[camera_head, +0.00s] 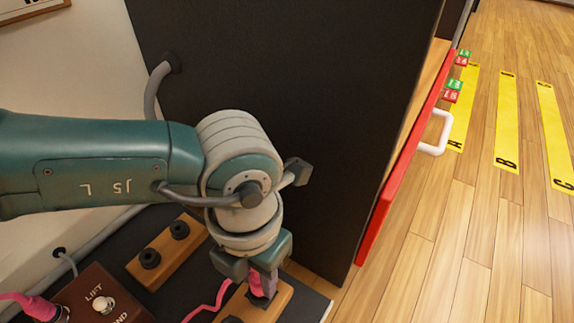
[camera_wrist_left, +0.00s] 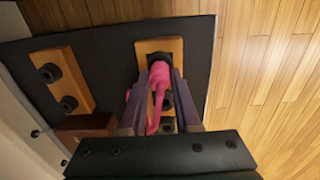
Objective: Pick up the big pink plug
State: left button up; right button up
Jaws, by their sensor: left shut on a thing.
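My left gripper (camera_head: 261,284) points down over a wooden socket block (camera_head: 284,298) near the front of the dark board. It is shut on a pink plug (camera_wrist_left: 159,74), with one finger on each side of it. In the head view the fingers largely hide this plug. The plug's tip is at a dark socket on the block; I cannot tell whether it is still seated. A pink cable (camera_head: 207,309) runs left from it. Another pink plug (camera_head: 38,307) sits at the brown box's left side. My right gripper is not in view.
A second wooden block (camera_head: 166,251) with two black sockets lies to the left. A tall dark panel (camera_head: 290,100) stands behind, with a red door (camera_head: 398,165) and white handle. Wooden floor lies right.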

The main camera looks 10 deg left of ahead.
pick_arm(q)
grip_shut()
